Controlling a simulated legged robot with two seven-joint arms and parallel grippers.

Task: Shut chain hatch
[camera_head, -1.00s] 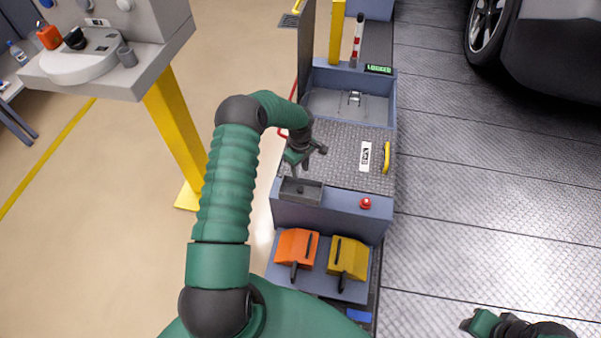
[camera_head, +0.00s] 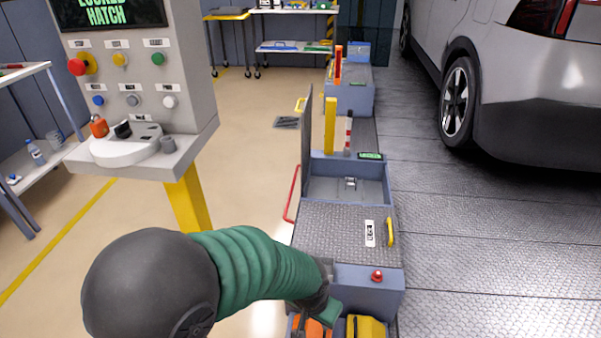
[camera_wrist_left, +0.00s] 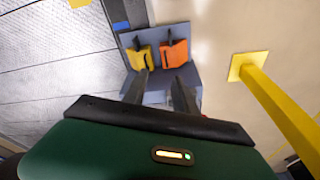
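A blue-grey floor unit (camera_head: 370,286) stands in the middle of the head view. Its dark lid panel (camera_head: 306,140) stands upright at the left of an open compartment (camera_head: 335,190) with a small metal fitting inside. Nearer, a treadplate cover (camera_head: 335,230) with a yellow handle (camera_head: 391,232) lies flat and closed. Which part is the chain hatch is not readable. My left gripper (camera_wrist_left: 160,84) has its fingers apart and empty, above the unit's near end; in the head view my arm partly hides it. My right gripper is out of view.
Orange (camera_wrist_left: 174,54) and yellow (camera_wrist_left: 142,58) containers sit in the near tray. A red rail (camera_head: 291,194) is left of the unit. A control pedestal (camera_head: 195,105) stands left, a grey car (camera_head: 530,110) right. Open floor (camera_head: 255,150) lies between pedestal and unit.

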